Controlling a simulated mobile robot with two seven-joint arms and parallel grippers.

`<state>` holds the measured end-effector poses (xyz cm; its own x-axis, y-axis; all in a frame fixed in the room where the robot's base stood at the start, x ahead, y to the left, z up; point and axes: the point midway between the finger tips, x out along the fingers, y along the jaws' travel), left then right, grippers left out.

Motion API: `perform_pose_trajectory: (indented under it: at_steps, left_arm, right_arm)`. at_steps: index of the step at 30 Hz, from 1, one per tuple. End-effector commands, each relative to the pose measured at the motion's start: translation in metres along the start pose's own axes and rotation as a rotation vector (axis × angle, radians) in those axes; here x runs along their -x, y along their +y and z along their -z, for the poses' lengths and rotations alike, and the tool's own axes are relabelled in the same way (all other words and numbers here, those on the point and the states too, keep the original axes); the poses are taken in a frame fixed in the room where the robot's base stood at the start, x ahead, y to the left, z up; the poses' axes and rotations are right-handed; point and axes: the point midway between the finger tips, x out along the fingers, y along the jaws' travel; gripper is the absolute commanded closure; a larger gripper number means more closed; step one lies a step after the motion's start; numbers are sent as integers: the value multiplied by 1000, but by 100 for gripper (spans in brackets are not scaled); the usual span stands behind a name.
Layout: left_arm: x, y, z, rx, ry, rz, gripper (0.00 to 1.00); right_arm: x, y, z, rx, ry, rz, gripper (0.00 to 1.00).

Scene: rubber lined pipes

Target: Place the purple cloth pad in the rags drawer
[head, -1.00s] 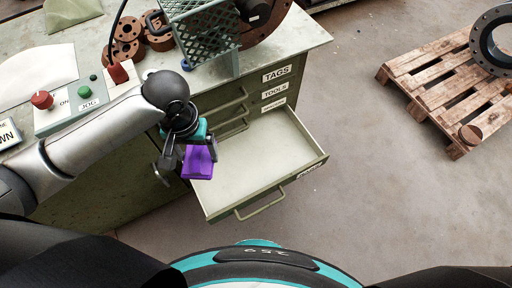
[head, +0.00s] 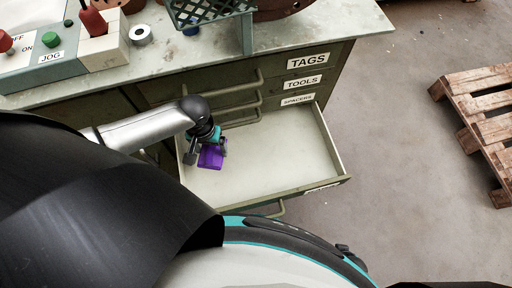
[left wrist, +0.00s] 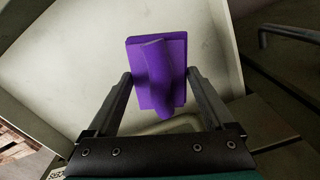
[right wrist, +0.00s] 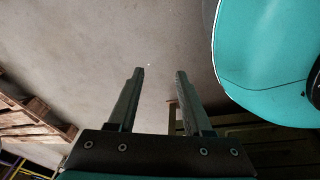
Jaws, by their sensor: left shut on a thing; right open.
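The purple cloth pad (head: 210,157) is in my left gripper (head: 207,149), over the left part of an open drawer (head: 290,165). In the left wrist view the pad (left wrist: 174,85) has a raised ridge between the fingers of the left gripper (left wrist: 160,76), with the pale drawer floor behind it. I cannot tell whether the pad touches the floor. The drawer's inside looks otherwise empty; its front label is seen too steeply to read. My right gripper (right wrist: 160,72) is open and empty above the bare floor, in the right wrist view.
Shut drawers above are labelled TAGS (head: 308,61), TOOLS (head: 304,85) and SPACERS (head: 298,100). Their handles stick out just behind my left gripper. The bench top (head: 310,32) holds a control box (head: 100,45) and a green mesh basket (head: 210,12). A wooden pallet (head: 480,105) lies at right.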

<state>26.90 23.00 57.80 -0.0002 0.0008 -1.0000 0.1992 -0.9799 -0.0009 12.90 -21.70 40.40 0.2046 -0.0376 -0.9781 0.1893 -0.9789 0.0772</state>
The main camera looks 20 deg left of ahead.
Motion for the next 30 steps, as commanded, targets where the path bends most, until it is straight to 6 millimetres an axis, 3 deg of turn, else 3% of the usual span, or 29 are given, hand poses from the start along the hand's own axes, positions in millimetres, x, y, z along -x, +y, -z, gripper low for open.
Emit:
perform_pose_trajectory:
  at_steps: [8,21,27,30]
  left_arm:
    - [-2,45,19,-1,2,-2,69]
    - [-1,102,43,-1,3,-1,69]
    - [-1,125,52,-1,2,-1,69]
    - [-13,122,51,0,-1,3,69]
  right_arm:
    - [5,-14,31,-3,9,17,50]
    - [32,-30,72,-12,17,39,50]
    - [50,-35,86,-16,20,48,50]
    - [59,-36,96,-17,33,49,50]
